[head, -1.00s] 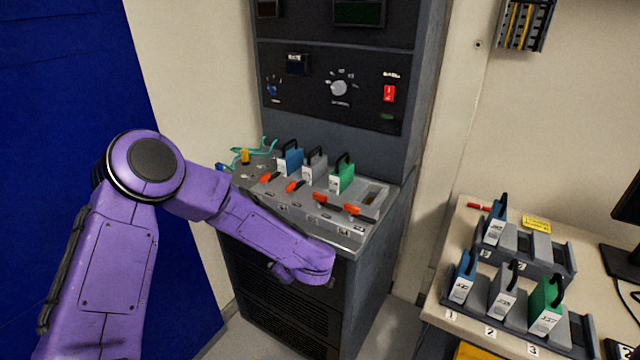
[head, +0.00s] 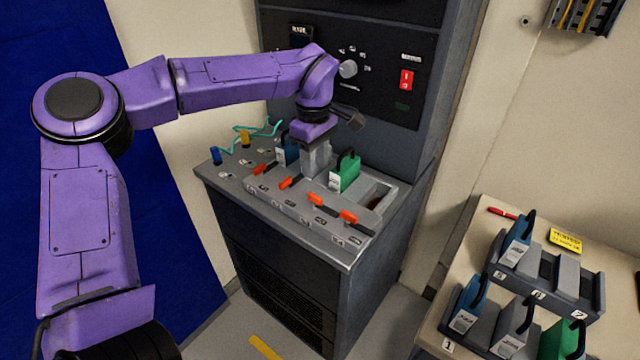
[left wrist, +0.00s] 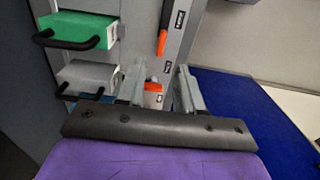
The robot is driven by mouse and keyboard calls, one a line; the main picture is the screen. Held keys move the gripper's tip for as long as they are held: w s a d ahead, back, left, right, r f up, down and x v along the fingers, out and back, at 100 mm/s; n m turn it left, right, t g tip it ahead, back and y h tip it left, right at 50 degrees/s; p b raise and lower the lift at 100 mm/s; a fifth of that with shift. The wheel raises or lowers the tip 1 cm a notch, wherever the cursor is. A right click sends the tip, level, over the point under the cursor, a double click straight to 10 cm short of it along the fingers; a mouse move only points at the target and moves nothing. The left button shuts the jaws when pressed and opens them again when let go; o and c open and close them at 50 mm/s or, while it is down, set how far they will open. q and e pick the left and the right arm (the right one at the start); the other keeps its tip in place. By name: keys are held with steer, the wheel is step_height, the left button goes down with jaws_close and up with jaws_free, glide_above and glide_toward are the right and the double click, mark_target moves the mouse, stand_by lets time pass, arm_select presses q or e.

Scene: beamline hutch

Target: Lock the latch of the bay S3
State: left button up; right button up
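The grey console (head: 230,178) carries a row of bays with orange-handled latches along its front. A green module (head: 345,172) sits third from the left, with an orange latch (head: 317,200) in front, lying sideways; I take this as S3, but the labels are too small to read. Green module (left wrist: 78,30) and orange latch (left wrist: 162,42) also show in the left wrist view. My left gripper (head: 316,170) points down over the console, left of the green module, hiding most of the grey module (left wrist: 85,75). Its fingers (left wrist: 160,68) are apart and empty. My right gripper is out of view.
A blue module (head: 284,150) stands left of my gripper; an open bay (head: 379,193) lies right of the green module. Other latches (head: 289,183) stand close by. The panel with knob and red switch (head: 406,80) rises behind. A desk with module racks (head: 590,290) is right.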

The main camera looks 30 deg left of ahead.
mark_target(315, 195)
arm_select(q)
step_height(315, 195, down, 8)
steer(key=shift+f+p, duration=0.15)
steer(key=shift+p, duration=0.2)
steer(key=shift+s+f, duration=0.15)
steer(key=shift+f, duration=0.05)
jaws_close()
